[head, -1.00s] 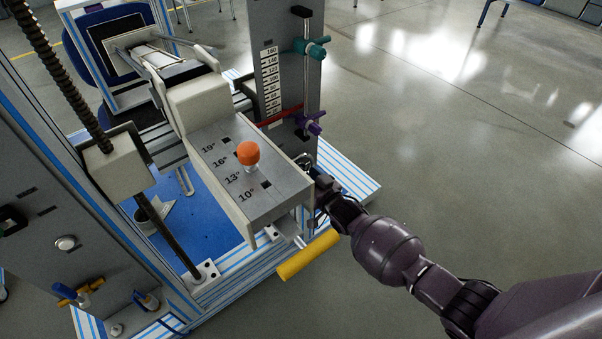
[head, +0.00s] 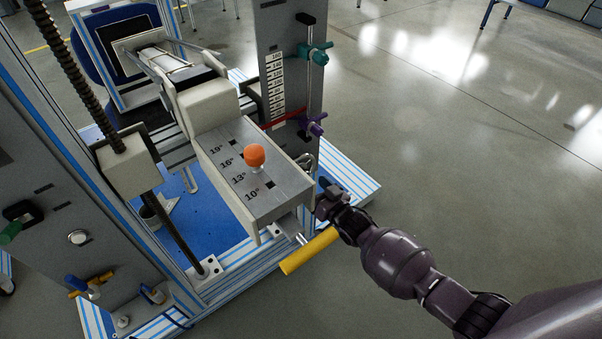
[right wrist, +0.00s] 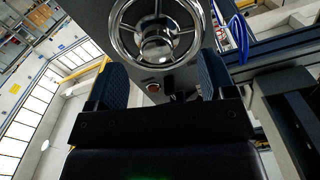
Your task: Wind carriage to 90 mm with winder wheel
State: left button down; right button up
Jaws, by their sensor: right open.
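The chrome winder wheel (right wrist: 157,28) is at the top of the right wrist view, ringed and spoked around a bright hub. In the head view only a small shiny part of it (head: 306,161) shows beside the angle plate. My right gripper (right wrist: 160,78) is open; its two dark fingers point toward the wheel, with nothing held between them. In the head view the right gripper (head: 325,197) is just below the wheel, at the plate's right side. The carriage carries a plate (head: 235,165) with angle marks and an orange knob. A red pointer (head: 284,118) meets the column scale (head: 274,85); its reading is too small to tell.
A yellow handle (head: 309,252) sticks out under the plate, close to my right wrist. Purple (head: 313,125) and teal (head: 315,53) clamps sit on a rod by the column. A threaded spindle (head: 75,75) stands at left. The floor at right is clear.

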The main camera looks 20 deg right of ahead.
pick_arm(q)
jog(key=shift+f, duration=0.25)
pick_arm(e)
jog(key=n, duration=0.8)
jog(key=shift+d+f, duration=0.15)
pick_arm(q)
jog(key=shift+s+f+b, duration=0.25)
jog(key=shift+f+b, duration=0.1)
jog(key=shift+f, duration=0.15)
jog(key=shift+s+f+b, duration=0.2)
jog(key=shift+f+b, duration=0.1)
jog(key=shift+f, duration=0.2)
pick_arm(e)
jog(key=n, duration=0.8)
jog(key=shift+w+d+n, duration=0.1)
jog(key=shift+n, duration=0.3)
